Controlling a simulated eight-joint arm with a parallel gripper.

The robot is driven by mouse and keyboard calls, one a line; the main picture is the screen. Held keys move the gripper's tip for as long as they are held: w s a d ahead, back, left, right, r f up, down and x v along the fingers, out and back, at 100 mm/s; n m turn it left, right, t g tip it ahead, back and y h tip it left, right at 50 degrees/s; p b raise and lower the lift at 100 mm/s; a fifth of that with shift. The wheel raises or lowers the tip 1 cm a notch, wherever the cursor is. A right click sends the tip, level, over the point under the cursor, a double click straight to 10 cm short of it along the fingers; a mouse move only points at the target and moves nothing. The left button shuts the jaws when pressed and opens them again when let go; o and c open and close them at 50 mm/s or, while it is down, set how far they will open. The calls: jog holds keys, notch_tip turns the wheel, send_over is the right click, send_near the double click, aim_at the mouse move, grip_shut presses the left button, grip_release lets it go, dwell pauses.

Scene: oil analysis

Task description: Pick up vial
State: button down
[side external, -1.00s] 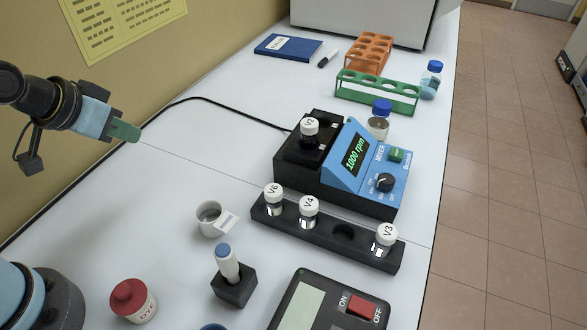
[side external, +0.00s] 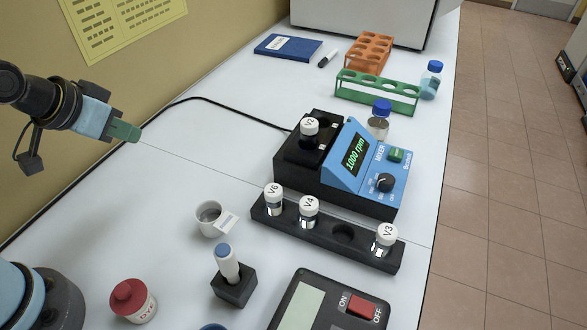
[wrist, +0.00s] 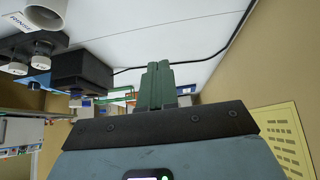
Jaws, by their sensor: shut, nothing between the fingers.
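Vials with white caps V6 (side external: 274,198), V4 (side external: 309,212) and V3 (side external: 386,239) stand upright in a black rack (side external: 328,236), with one empty hole between V4 and V3. Vial V2 (side external: 309,132) sits upright on the black block of the blue mixer (side external: 362,166), whose display reads 1000 rpm. My gripper (side external: 134,133) is at the far left, above the table and well apart from every vial. Its green fingers are together and empty; they also show in the wrist view (wrist: 155,84).
A white cup (side external: 209,220), a pen in a black holder (side external: 233,288), a red-capped dye bottle (side external: 134,301) and a device with an ON/OFF switch (side external: 325,303) stand in front. Green (side external: 377,92) and orange (side external: 369,52) racks are behind. The table's left middle is clear.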

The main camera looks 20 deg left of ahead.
jog(key=c, duration=1.8)
grip_release()
jog(key=o, duration=1.1)
jog(key=w+d+r+g+h, duration=0.1)
jog(key=w+d+r+g, duration=0.3)
jog(key=w+d+r, duration=0.8)
jog(key=g+y, duration=0.1)
jog(key=g, duration=0.2)
send_near(309, 122)
jog(key=shift+f, duration=5.45)
